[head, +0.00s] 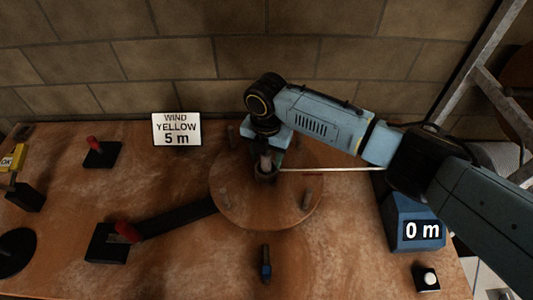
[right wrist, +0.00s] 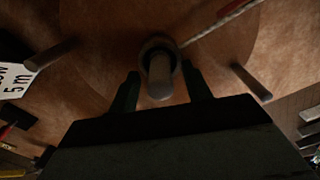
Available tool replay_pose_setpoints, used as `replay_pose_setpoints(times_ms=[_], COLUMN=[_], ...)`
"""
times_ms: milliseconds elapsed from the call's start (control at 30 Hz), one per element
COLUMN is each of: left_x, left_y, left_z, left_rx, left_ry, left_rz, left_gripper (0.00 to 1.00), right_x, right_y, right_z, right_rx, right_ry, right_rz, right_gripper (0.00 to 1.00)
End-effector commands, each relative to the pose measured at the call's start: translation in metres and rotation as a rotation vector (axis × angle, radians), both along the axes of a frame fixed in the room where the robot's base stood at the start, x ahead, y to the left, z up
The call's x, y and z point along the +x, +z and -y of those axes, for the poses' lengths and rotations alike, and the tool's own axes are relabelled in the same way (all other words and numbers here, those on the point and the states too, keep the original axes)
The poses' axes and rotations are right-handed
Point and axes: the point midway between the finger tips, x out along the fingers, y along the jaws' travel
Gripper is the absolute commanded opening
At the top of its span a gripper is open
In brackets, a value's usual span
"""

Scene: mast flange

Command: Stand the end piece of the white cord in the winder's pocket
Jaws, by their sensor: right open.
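The winder (head: 234,207) is a round wooden disc with several short pegs. Its pocket (head: 266,176) is a dark round cup near the disc's centre; it also shows in the right wrist view (right wrist: 157,42). The grey end piece (right wrist: 160,77) of the cord appears to stand upright in the pocket, its top sticking out. The white cord (head: 330,170) runs from the pocket to the right, fairly straight. My right gripper (head: 265,150) is over the pocket. In the right wrist view its open fingers (right wrist: 160,82) are on either side of the end piece, with gaps showing.
A blue box (head: 418,234) reading "0 m" stands at right. A sign (head: 177,129) reads "WIND YELLOW 5 m". A red-handled lever (head: 127,231) and a black bar (head: 178,217) lie left of the disc. A small blue-and-black piece (head: 265,268) is in front. A brick wall closes the back.

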Motion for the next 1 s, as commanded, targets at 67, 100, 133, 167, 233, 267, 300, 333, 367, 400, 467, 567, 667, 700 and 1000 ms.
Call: replay_pose_setpoints(times_ms=[67,100,133,167,233,267,300,333,367,400,467,567,667,700,1000], left_x=[0.000,0.000,0.000,0.000,0.000,0.000,0.000,0.000,0.000,0.000,0.000,0.000,0.000,0.000,0.000], left_y=[0.000,0.000,0.000,0.000,0.000,0.000,0.000,0.000,-0.001,-0.001,-0.001,-0.002,-0.003,-0.003,-0.003], left_z=[0.000,0.000,0.000,0.000,0.000,0.000,0.000,0.000,0.000,0.000,0.000,0.000,0.000,0.000,0.000], left_rx=[0.000,0.000,0.000,0.000,0.000,0.000,0.000,0.000,0.000,0.000,0.000,0.000,0.000,0.000,0.000], left_ry=[0.000,0.000,0.000,0.000,0.000,0.000,0.000,0.000,0.000,0.000,0.000,0.000,0.000,0.000,0.000], left_rz=[0.000,0.000,0.000,0.000,0.000,0.000,0.000,0.000,0.000,0.000,0.000,0.000,0.000,0.000,0.000], left_gripper=[0.52,0.52,0.52,0.52,0.52,0.52,0.52,0.52,0.52,0.52,0.52,0.52,0.52,0.52,0.52], right_x=[0.001,0.001,0.001,0.001,0.001,0.001,0.001,0.001,0.001,0.001,0.001,0.001,0.001,0.001,0.000], right_y=[0.005,0.009,0.012,0.017,0.031,0.038,0.047,0.054,0.061,0.070,0.084,0.103,0.118,0.123,0.134], right_z=[0.000,0.000,0.000,0.000,0.000,0.000,0.000,0.000,0.000,0.000,0.000,0.000,0.000,0.000,0.000], right_rx=[0.001,0.002,0.002,0.002,0.002,0.003,0.003,0.003,0.002,0.003,0.003,0.003,0.001,0.001,0.001], right_ry=[0.000,0.000,0.000,0.000,0.001,0.001,0.000,0.001,0.001,0.001,0.002,0.000,0.001,0.000,0.000], right_rz=[0.002,0.002,0.002,0.003,0.004,0.005,0.003,0.005,0.005,0.006,0.005,0.004,0.003,0.002,0.000], right_gripper=[0.49,0.49,0.49,0.49,0.49,0.49,0.49,0.49,0.49,0.49,0.49,0.49,0.49,0.49,0.49])
